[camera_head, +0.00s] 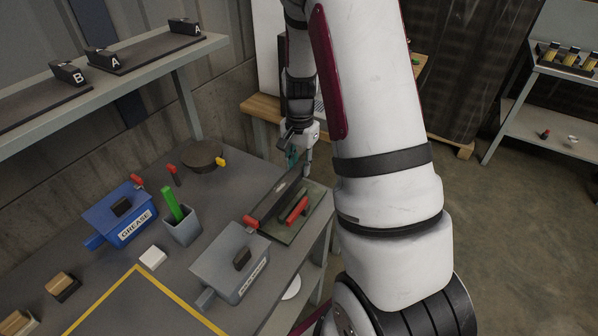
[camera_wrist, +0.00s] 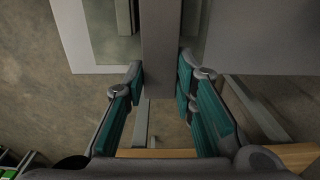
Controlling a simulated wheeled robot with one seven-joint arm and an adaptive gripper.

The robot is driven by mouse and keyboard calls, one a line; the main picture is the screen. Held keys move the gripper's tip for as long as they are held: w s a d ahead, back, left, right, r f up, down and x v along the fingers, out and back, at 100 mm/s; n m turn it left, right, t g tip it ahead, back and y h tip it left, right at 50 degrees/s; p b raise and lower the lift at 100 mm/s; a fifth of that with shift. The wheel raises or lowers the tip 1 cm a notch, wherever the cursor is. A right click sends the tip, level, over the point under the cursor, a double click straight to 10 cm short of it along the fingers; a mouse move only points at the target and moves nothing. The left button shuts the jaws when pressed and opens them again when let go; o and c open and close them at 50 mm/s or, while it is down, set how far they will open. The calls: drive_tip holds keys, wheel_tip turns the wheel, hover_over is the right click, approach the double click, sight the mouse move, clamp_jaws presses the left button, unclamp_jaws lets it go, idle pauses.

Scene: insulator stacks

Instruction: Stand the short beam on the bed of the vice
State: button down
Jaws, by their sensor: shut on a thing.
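My gripper (camera_head: 297,158) is at the far right end of the workbench, by the far end of the vice. In the wrist view my gripper (camera_wrist: 161,90) has its teal fingers on both sides of a plain grey beam (camera_wrist: 162,45), near one end of it. The beam runs away from the fingers to the top of that view. The vice shows in the head view as a greenish bed (camera_head: 313,211) with a red handle (camera_head: 295,211). A long dark bar (camera_head: 272,203) slants along the bed's left side; I cannot tell whether it is the held beam.
A grey lidded box (camera_head: 230,265) stands left of the vice. A cup (camera_head: 182,228) with a green stick, a blue grease box (camera_head: 122,215), a dark round dish (camera_head: 202,155) and a white block (camera_head: 152,257) stand farther left. My arm covers the right of the bench.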

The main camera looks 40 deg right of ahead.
drive_tip(key=shift+f, duration=1.2)
drive_tip(key=shift+f, duration=0.15)
drive_tip(key=c, duration=1.3)
unclamp_jaws()
